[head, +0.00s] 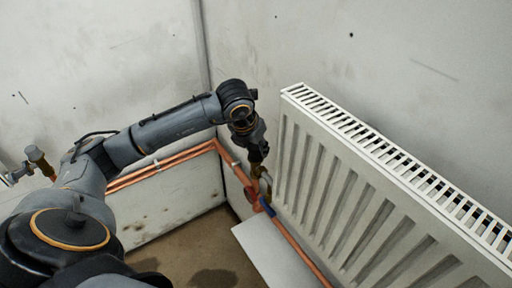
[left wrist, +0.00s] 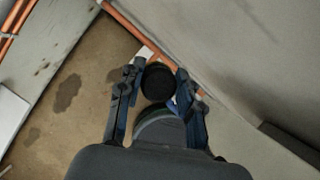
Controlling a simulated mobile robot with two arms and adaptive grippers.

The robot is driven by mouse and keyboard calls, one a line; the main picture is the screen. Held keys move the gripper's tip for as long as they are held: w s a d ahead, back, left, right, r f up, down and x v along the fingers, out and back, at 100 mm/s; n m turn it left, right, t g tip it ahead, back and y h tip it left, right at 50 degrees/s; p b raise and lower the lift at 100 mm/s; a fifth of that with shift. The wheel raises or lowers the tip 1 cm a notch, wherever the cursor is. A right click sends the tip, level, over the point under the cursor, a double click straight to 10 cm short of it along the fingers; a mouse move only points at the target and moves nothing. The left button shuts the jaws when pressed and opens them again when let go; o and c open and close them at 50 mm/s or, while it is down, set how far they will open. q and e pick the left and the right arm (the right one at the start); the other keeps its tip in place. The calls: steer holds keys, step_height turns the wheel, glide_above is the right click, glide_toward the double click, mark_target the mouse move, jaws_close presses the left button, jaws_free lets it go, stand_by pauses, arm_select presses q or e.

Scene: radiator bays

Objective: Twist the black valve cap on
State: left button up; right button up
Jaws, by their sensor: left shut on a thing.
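The black valve cap (left wrist: 158,83) shows in the left wrist view as a dark round disc, seen from its end. My left gripper (left wrist: 160,78) is shut on it, with one finger on each side. The cap cannot be made out there. The valve under the cap is mostly hidden, so I cannot tell how the cap sits on it. My right gripper is in neither view.
A white ribbed radiator (head: 365,195) hangs on the right wall, close to the gripper. Copper pipes (head: 165,164) run along the walls. Small red (head: 251,193) and blue (head: 267,207) parts sit by the gripper. A white panel (head: 268,250) lies below.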

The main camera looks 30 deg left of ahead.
arm_select(q)
steer(key=shift+s+f, duration=0.1)
steer(key=shift+f, duration=0.1)
steer(key=shift+f+m+b, duration=0.15)
steer(key=shift+m+b, duration=0.3)
steer(key=shift+m, duration=0.05)
steer(key=m+h+b, duration=0.1)
steer(key=m, duration=0.1)
steer(key=shift+m, duration=0.3)
steer(key=m+g+h+b, duration=0.1)
steer(key=m, duration=0.2)
steer(key=shift+m+h, duration=0.4)
steer(key=m+g+h, duration=0.1)
steer(key=m, duration=0.3)
steer(key=shift+m, duration=0.4)
steer(key=shift+r, duration=0.2)
